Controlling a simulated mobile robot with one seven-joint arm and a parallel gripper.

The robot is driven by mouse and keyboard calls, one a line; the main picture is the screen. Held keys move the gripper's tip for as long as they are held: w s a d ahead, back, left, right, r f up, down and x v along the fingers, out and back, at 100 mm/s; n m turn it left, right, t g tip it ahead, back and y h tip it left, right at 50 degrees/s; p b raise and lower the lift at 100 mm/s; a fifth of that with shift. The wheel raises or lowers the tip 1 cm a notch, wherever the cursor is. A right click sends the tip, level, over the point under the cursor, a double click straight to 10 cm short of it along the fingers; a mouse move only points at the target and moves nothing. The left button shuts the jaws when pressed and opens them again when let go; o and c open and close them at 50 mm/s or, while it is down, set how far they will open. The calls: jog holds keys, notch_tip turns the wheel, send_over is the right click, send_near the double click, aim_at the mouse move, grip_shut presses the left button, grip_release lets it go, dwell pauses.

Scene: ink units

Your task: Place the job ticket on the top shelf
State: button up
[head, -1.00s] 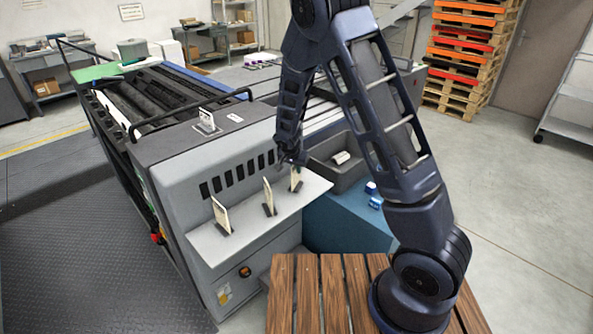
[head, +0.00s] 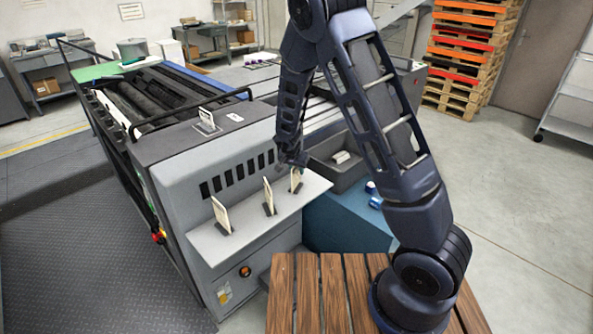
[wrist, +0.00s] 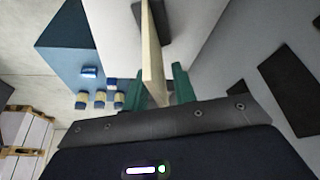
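Three cream upright cards stand in dark holders on the pale front ledge (head: 250,228) of the grey machine: a left card (head: 221,214), a middle card (head: 268,195) and a right card (head: 296,180). Which one is the job ticket I cannot tell. A further white card (head: 206,117) stands on the machine's top. My gripper (wrist: 157,70) is at the right card, partly hiding it in the head view. In the wrist view its teal fingers are apart on both sides of this card (wrist: 152,50), with gaps showing.
A dark grey bin (head: 335,172) with a white item sits right of the ledge. Blue-and-white small items (head: 375,202) lie on the blue surface (head: 345,225). A wooden slatted platform (head: 320,290) is under my arm. A black rail (head: 190,115) crosses the machine's top.

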jog(key=v, duration=1.1)
jog(key=shift+s+r, duration=0.25)
jog(key=shift+r, duration=0.1)
jog(key=s+d+r+n+y, duration=0.1)
jog(key=s+d+r, duration=0.2)
jog(key=d+r, duration=0.6)
jog(key=s+d+r, duration=0.4)
jog(key=d+r, duration=0.3)
jog(key=d, duration=0.4)
jog(key=s+d+r+n, duration=0.1)
jog(key=s+d+r, duration=0.2)
jog(key=s, duration=0.6)
jog(key=s+d+r+n, duration=0.2)
jog(key=s+d+r, duration=0.2)
jog(key=s+d, duration=0.3)
jog(key=s, duration=0.3)
jog(key=shift+s+d+r+n+t+y, duration=0.2)
jog(key=shift+s+d+n+t+y, duration=0.1)
jog(key=shift+d+y, duration=0.1)
